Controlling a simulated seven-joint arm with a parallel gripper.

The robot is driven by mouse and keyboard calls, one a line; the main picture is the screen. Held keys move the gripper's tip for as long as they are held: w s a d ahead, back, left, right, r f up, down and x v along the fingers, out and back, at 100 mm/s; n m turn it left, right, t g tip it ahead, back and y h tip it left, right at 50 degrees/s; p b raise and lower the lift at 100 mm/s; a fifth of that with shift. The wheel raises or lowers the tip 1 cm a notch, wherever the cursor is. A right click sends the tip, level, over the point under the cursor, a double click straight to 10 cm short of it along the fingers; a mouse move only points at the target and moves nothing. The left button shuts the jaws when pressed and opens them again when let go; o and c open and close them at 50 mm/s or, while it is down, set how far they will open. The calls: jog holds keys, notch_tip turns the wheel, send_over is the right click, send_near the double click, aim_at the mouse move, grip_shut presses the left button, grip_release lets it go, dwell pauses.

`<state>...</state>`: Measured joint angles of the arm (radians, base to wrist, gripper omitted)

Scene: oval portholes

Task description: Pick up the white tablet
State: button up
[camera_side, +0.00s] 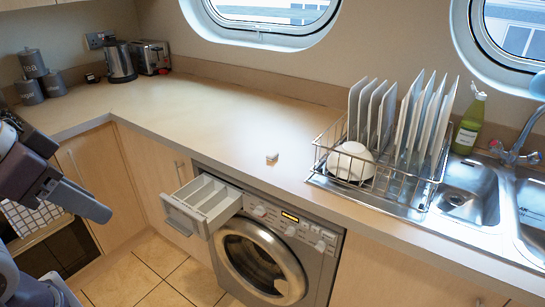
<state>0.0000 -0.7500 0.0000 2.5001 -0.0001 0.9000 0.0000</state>
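A small white tablet (272,156) lies on the beige countertop (215,115), near its front edge above the washing machine. A little brownish or pinkish colour shows on its side. My gripper (98,211) is at the left of the picture, in front of the lower cupboards and well apart from the tablet. Its dark fingers point down and to the right. I see no object at the fingertips, and the angle hides whether they are apart.
The washing machine (262,250) has its detergent drawer (203,203) pulled out. A dish rack (375,170) with plates and a bowl stands right of the tablet, beside the sink (468,192). A kettle (119,62) and toaster (152,57) stand at the back left. Counter around the tablet is clear.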

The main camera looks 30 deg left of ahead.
jog(key=shift+o, duration=0.4)
jog(key=shift+o, duration=1.1)
